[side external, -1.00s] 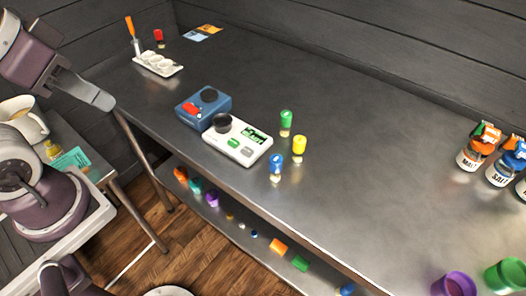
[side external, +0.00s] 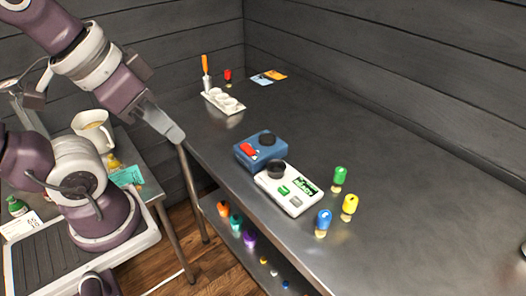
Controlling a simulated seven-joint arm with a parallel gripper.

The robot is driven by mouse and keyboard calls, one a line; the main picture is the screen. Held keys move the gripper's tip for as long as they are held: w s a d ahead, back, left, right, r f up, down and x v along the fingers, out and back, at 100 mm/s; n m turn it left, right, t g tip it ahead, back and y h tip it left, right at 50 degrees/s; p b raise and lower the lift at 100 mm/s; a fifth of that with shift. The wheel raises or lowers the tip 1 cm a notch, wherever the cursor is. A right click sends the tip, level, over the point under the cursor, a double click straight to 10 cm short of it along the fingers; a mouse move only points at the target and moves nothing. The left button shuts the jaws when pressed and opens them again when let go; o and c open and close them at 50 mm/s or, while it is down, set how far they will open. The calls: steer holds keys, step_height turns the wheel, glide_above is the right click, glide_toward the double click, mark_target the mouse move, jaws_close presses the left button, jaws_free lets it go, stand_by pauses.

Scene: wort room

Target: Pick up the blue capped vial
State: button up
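The blue capped vial (side external: 323,222) stands upright on the steel table near its front edge, with a clear body below the cap. A green capped vial (side external: 339,178) and a yellow capped vial (side external: 349,206) stand close behind and to its right. My gripper (side external: 175,132) is in the air by the table's left end, well apart from the blue vial. I see its fingers from the side, so I cannot tell whether they are open or shut. Nothing shows held in it.
A white scale (side external: 289,188) with a dark round pan and a blue device (side external: 262,148) stand left of the vials. A white tray (side external: 222,101), an orange-handled tool (side external: 205,72) and a red capped vial (side external: 228,77) are farther back.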

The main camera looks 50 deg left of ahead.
steer(key=o, duration=0.8)
steer(key=shift+o, duration=0.2)
steer(key=m+g+h, duration=0.1)
steer(key=m+g, duration=0.5)
steer(key=m, duration=1.4)
glide_above(324, 225)
steer(key=w+a, duration=0.1)
steer(key=w, duration=0.1)
steer(key=f, duration=1.7)
steer(key=shift+s+a+f, duration=0.1)
steer(key=shift+s, duration=0.15)
steer(key=f, duration=0.7)
steer(key=shift+s+d, duration=0.25)
steer(key=shift+d, duration=0.1)
